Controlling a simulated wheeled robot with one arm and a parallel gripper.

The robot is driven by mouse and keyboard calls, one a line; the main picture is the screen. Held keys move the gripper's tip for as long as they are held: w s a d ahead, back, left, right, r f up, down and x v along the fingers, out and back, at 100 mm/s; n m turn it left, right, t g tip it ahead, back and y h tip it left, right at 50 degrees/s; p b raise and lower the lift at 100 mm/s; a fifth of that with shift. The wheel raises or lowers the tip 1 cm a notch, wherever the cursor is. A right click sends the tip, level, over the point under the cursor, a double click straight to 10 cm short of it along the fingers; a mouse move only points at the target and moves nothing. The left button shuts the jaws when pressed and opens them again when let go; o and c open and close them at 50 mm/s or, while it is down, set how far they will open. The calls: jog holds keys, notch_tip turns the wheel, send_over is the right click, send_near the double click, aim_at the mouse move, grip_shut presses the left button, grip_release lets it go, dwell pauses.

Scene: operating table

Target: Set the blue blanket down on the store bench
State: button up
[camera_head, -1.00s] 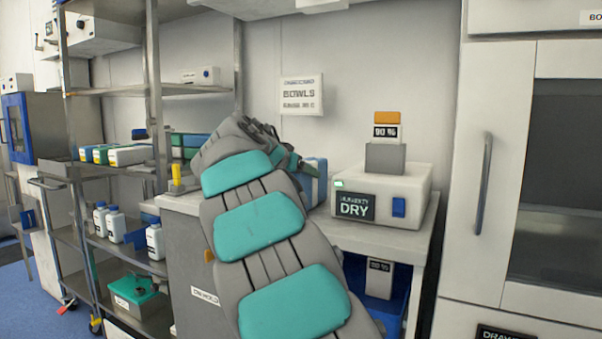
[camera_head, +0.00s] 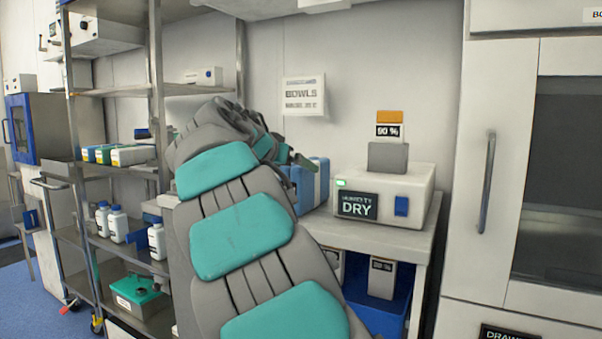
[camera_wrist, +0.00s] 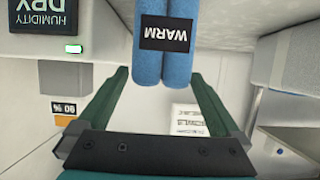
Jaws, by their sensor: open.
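The blue blanket (camera_wrist: 164,65) is a pair of blue rolls with a dark WARM label, upside down in the wrist view. A blue bundle with a pale stripe (camera_head: 311,184), which looks like the same blanket, is on the pale bench (camera_head: 385,238), left of the white box. My gripper (camera_wrist: 158,75) is open, its two green fingers apart, with the blanket's near end showing between or just beyond the tips. I cannot tell whether a finger touches it. In the head view my arm hides most of the gripper and part of the bundle.
The white HUMIDITY DRY box (camera_head: 383,196) stands right of the bundle. A metal rack (camera_head: 110,165) with bottles and boxes is at the left. A tall white cabinet (camera_head: 500,120) is at the right. A blue bin (camera_head: 375,305) is under the bench.

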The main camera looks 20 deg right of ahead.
jog(key=v, duration=0.6)
jog(key=shift+s+a+b, duration=0.2)
jog(key=shift+a+b, duration=0.1)
jog(key=shift+b, duration=0.05)
jog(key=shift+s+r, duration=0.1)
